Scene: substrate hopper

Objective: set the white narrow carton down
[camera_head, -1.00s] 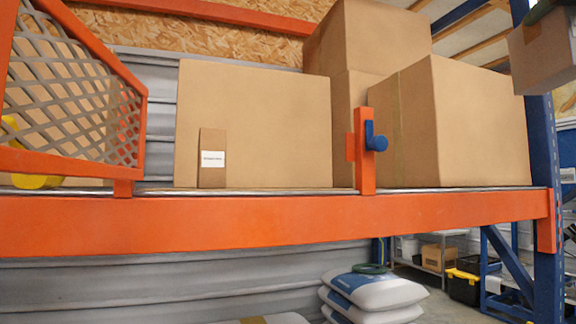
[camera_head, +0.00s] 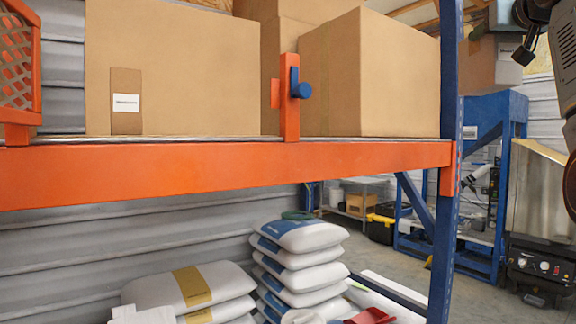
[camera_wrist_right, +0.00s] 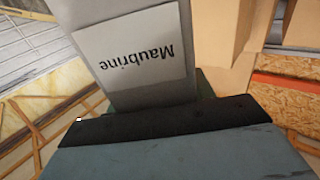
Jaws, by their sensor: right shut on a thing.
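The white narrow carton (camera_wrist_right: 130,55) fills the upper middle of the right wrist view, looking grey in shade. Its label reads "Maubrine" and appears upside down. It is held against the dark jaw of my right gripper. In the head view my right gripper (camera_head: 527,45) is at the upper right, to the right of the rack's blue post. I cannot clearly make out the held carton there. My right gripper is shut on the carton, which is in the air. My left gripper is not in view.
The orange shelf beam (camera_head: 230,172) carries large brown boxes (camera_head: 375,75), with a blue-handled divider (camera_head: 291,100) between them. The blue post (camera_head: 446,160) bounds the rack. Stacked sacks (camera_head: 300,237) stand below. A blue hopper frame (camera_head: 490,110) and a dark machine (camera_head: 540,262) stand at right.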

